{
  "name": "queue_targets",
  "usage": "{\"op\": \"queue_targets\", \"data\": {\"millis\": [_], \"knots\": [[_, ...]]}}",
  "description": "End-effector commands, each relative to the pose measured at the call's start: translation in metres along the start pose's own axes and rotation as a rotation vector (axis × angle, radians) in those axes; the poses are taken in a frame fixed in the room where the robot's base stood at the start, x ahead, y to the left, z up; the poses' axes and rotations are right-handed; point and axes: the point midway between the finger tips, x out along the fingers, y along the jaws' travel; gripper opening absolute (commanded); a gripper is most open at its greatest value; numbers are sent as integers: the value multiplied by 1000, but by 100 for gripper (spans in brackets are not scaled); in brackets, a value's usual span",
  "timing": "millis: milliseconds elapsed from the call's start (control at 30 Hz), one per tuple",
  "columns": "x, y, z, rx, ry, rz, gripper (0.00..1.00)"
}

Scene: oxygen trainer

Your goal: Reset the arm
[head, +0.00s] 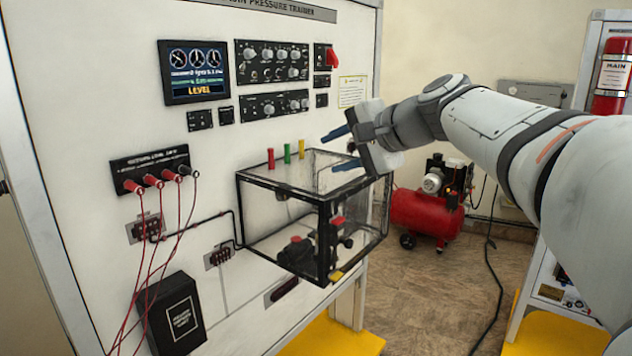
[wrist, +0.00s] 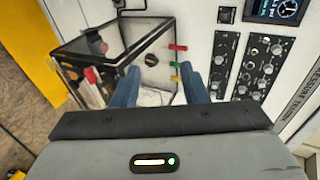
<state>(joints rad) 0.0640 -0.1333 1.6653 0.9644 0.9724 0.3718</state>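My gripper (head: 340,148) is in front of the trainer panel (head: 110,90), above and near the right side of the clear box (head: 262,212). Its two blue fingers are spread apart with nothing between them. In the wrist view the open fingers (wrist: 166,88) point toward the panel. The clear box (wrist: 90,45) and the red, green and yellow pegs (wrist: 178,62) show beyond them. My arm reaches in from the right of the head view. Whether a finger touches the box cannot be told.
The panel carries a screen (head: 194,71), knob modules (head: 272,61) and a red switch (head: 333,58). Red and black cables (head: 160,250) hang at the left, beside a black box (head: 172,315). A red compressor (head: 425,212) stands on the floor behind. A fire extinguisher (head: 611,77) is at far right.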

Motion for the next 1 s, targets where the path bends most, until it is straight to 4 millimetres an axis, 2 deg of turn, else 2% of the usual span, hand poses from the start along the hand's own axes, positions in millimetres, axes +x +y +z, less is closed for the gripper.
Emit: {"op": "queue_targets", "data": {"millis": [167,200,267,300,400,500,600,700,1000], "knots": [[-13,119,38,-222,11,298,40],[-18,148,46,-282,5,371,40],[-28,191,59,-372,-10,476,40],[-36,219,67,-432,-25,544,40],[-55,281,84,-574,-73,695,40],[-72,328,98,-688,-122,809,40],[-83,357,105,-767,-159,881,40],[-87,370,111,-804,-178,916,40],[-88,373,111,-812,-183,923,40]]}}
